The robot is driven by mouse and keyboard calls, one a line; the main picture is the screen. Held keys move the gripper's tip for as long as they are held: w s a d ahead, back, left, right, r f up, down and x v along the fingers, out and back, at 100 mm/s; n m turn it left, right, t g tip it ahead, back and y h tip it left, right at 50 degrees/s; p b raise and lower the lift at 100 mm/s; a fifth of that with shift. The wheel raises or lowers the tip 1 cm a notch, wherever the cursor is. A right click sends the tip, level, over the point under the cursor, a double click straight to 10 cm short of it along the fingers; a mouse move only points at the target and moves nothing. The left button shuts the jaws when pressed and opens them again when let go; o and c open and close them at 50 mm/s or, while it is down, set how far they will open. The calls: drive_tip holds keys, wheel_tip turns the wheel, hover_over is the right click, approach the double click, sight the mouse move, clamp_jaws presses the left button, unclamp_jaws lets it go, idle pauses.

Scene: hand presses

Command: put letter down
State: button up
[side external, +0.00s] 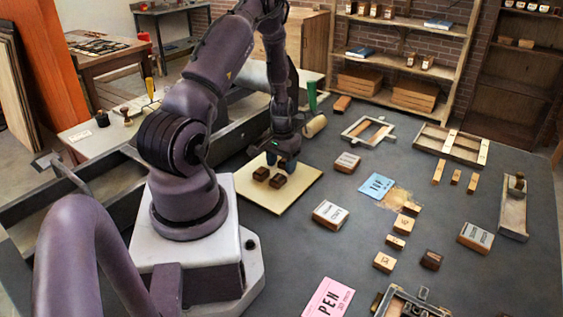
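My gripper (287,161) points down over the cream board (262,203), near its upper right part. Two small dark letter blocks sit on the board just left of and below the gripper: one on the left (261,173) and one on the right (277,181). The fingertips are small and dark here, close to the board. I cannot tell whether they are apart or closed, or whether a letter is between them. The letter faces on the dark blocks are too small to read.
Several wooden blocks lie to the right, including a pale one (383,262) and a dark one (431,260). A blue card (376,187) and a pink card (328,299) lie flat.

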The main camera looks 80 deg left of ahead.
sight(282, 162)
drive_tip(key=shift+r, duration=0.1)
wheel_tip(282, 162, up, 12)
drive_tip(key=w+d+r+m+t, duration=0.2)
drive_tip(key=w+d+r+m, duration=0.3)
drive_tip(key=d+r, duration=0.8)
drive_tip(key=s+d+r+m+t, duration=0.1)
drive_tip(key=s+d+r+m, duration=0.1)
drive_tip(key=d, duration=0.7)
drive_tip(key=s+d+r+m+t, duration=0.2)
drive_tip(key=s+d+r, duration=0.2)
drive_tip(key=d, duration=0.5)
wheel_tip(282, 162, up, 3)
drive_tip(key=shift+s+f+t, duration=0.1)
drive_tip(key=shift+s+t, duration=0.1)
drive_tip(key=shift+t, duration=0.1)
